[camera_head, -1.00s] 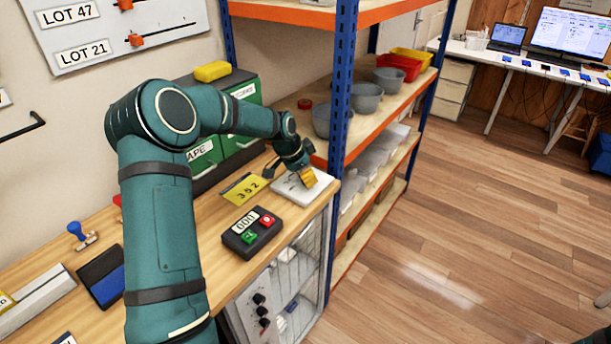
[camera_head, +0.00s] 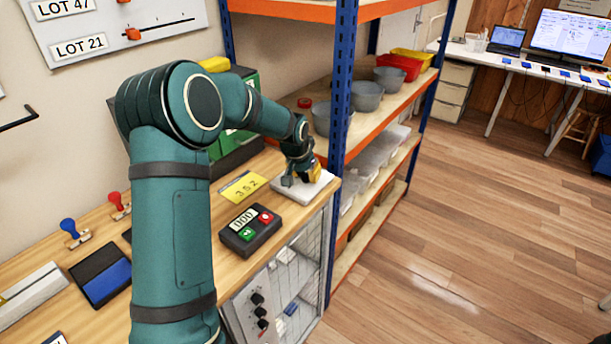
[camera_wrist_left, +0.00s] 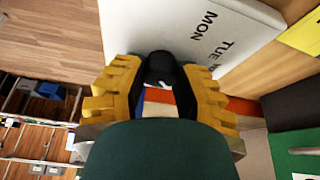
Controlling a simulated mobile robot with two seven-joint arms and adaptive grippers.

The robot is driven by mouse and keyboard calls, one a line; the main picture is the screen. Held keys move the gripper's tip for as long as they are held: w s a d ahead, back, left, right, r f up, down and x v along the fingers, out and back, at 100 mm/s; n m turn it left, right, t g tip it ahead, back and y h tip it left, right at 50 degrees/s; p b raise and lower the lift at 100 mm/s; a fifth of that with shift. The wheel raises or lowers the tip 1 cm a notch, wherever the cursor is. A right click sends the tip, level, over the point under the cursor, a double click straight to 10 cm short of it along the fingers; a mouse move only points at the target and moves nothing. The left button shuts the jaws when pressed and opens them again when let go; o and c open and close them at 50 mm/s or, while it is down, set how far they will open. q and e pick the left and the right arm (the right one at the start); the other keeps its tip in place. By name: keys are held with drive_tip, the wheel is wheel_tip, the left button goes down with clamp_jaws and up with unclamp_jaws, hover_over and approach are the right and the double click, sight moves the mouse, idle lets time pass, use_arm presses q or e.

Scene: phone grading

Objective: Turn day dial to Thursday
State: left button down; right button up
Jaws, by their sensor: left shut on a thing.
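The day dial sits on a white plate (camera_head: 302,197) on the far right end of the wooden bench. In the left wrist view the plate (camera_wrist_left: 135,30) shows the printed words MON and TUE and part of another word. A dark round knob (camera_wrist_left: 160,66) stands on it. My left gripper (camera_head: 307,179) is over the plate, and its yellow-backed fingers (camera_wrist_left: 161,85) are shut on the knob from both sides. The other day words and any pointer on the knob are hidden or out of frame. My right gripper is not in view.
A counter box (camera_head: 250,230) with green and red buttons and a yellow card (camera_head: 242,187) lie left of the plate. A blue-posted shelf (camera_head: 343,100) with grey bowls stands close on the right. Stamps (camera_head: 72,232) are at the bench's left.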

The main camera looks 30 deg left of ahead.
use_arm(q)
drive_tip(key=shift+f+n, duration=0.1)
drive_tip(key=shift+n, duration=0.5)
drive_tip(key=shift+y, duration=0.3)
drive_tip(key=c, duration=0.6)
unclamp_jaws()
drive_tip(key=v, duration=1.2)
drive_tip(key=shift+w, duration=0.1)
drive_tip(key=shift+d, duration=0.1)
